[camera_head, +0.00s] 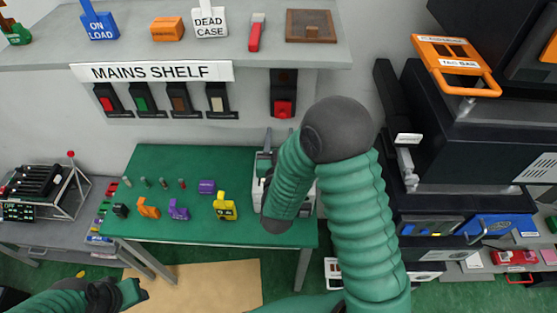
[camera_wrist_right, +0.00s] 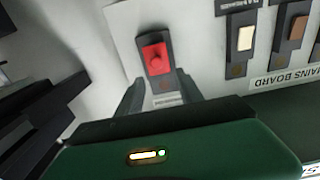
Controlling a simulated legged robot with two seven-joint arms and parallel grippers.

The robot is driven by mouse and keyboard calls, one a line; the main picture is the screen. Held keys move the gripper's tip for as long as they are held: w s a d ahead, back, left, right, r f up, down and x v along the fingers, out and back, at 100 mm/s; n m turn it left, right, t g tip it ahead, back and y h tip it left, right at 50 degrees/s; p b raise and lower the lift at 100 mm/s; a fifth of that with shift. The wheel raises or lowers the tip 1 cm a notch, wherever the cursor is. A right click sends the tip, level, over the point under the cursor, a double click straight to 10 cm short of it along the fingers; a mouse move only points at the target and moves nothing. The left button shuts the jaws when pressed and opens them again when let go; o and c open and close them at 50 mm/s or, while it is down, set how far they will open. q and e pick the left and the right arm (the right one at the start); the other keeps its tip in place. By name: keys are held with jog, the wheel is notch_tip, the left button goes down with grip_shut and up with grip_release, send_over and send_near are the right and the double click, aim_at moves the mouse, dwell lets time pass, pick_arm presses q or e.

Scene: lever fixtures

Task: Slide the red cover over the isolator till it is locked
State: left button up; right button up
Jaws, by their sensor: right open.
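The isolator (camera_head: 284,79) is a dark upright plate on the wall, to the right of the row of small switches. A red block, seemingly the red cover (camera_head: 283,108), sits at the plate's lower end. In the right wrist view the red cover (camera_wrist_right: 155,58) shows a round raised knob, with bare dark plate beside it. My right gripper (camera_wrist_right: 156,88) is open and empty, its fingers pointing at the isolator, apart from the cover. In the head view my right gripper (camera_head: 279,139) is just below it, partly hidden by my arm. My left gripper (camera_head: 125,292) is low at left, away from the wall; its jaws are unclear.
Several switches (camera_head: 147,99) line the wall left of the isolator. A shelf (camera_head: 340,50) with blocks overhangs it. A green table (camera_head: 160,160) below holds small coloured parts. Black equipment (camera_head: 470,150) stands at the right.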

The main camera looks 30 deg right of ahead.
pick_arm(q)
jog(key=p+v, duration=0.2)
jog(key=p, duration=0.1)
jog(key=w+p+v, duration=0.1)
jog(key=p+v, duration=0.2)
jog(key=shift+w+r, duration=0.1)
jog(key=shift+r, duration=0.05)
pick_arm(e)
jog(key=v, duration=0.8)
jog(key=shift+s+a, duration=0.15)
jog(key=shift+a, duration=0.15)
jog(key=shift+f, duration=0.1)
